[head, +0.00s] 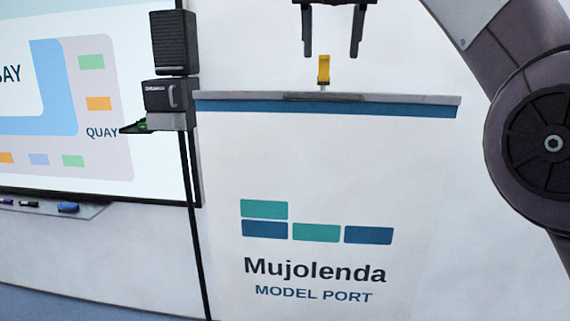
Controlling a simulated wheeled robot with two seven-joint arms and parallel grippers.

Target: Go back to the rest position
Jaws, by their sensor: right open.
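My right gripper (332,52) shows at the top of the head view, its two dark fingers pointing down and spread apart. Nothing is between the fingers. My right arm link (530,130) fills the right edge of the view. The upper part of the gripper is cut off by the top edge. In the picture, the fingertips are just above a small yellow piece (323,68); I cannot tell how far apart they are in depth. My left gripper is not in view.
A white banner (320,170) reading "Mujolenda MODEL PORT" stands ahead, with a grey top rail (400,99). To its left are a whiteboard (125,150), a black boxy device (174,42) and a marker tray (50,209). The white wall (240,40) lies behind.

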